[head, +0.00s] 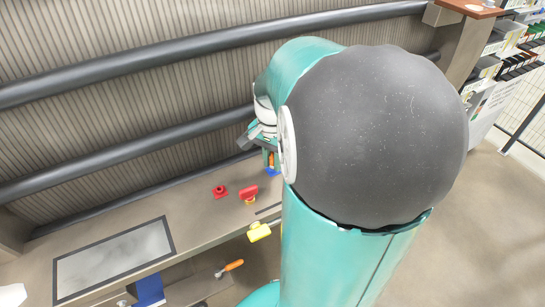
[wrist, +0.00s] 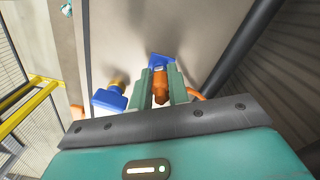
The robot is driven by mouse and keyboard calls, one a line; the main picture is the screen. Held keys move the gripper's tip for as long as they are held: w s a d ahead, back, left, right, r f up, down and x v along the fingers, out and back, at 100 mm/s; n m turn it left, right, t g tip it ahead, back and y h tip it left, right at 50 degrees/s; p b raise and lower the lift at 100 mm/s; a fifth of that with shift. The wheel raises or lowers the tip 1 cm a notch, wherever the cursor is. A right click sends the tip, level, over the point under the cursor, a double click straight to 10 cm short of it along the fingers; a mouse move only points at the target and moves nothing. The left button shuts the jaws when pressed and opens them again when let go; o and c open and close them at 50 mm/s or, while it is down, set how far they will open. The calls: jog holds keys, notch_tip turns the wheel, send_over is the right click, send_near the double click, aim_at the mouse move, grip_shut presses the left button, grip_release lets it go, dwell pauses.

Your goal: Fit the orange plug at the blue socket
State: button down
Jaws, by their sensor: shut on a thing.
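In the wrist view the orange plug (wrist: 160,90) sits between the two green fingers of my gripper (wrist: 161,76), which is shut on it. The blue socket (wrist: 161,59) shows just beyond the plug's far end, in line with it. I cannot tell whether the plug touches or has entered the socket. In the head view my gripper (head: 268,150) points down over the bench, with the small orange plug (head: 271,158) just above the blue socket (head: 272,172). My arm hides much of the right side.
A blue and yellow fitting (wrist: 110,97) stands left of the plug in the wrist view. Dark pipes (head: 130,155) run behind.

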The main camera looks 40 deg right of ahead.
jog(key=c, duration=1.3)
grip_release()
jog(key=shift+o, duration=0.2)
jog(key=shift+r, duration=0.1)
notch_tip(320, 180, up, 14)
jog(key=shift+a+f, duration=0.15)
jog(key=shift+f, duration=0.05)
jog(key=s+a+f+n+t, duration=0.1)
jog(key=s+a+n+t, duration=0.1)
jog(key=a+n, duration=0.5)
jog(key=s+a+f+n+t, duration=0.2)
jog(key=a+n, duration=0.6)
jog(key=a, duration=0.7)
jog(key=shift+s+a+f+t, duration=0.2)
jog(key=shift+a+f+t, duration=0.05)
jog(key=shift+t, duration=0.55)
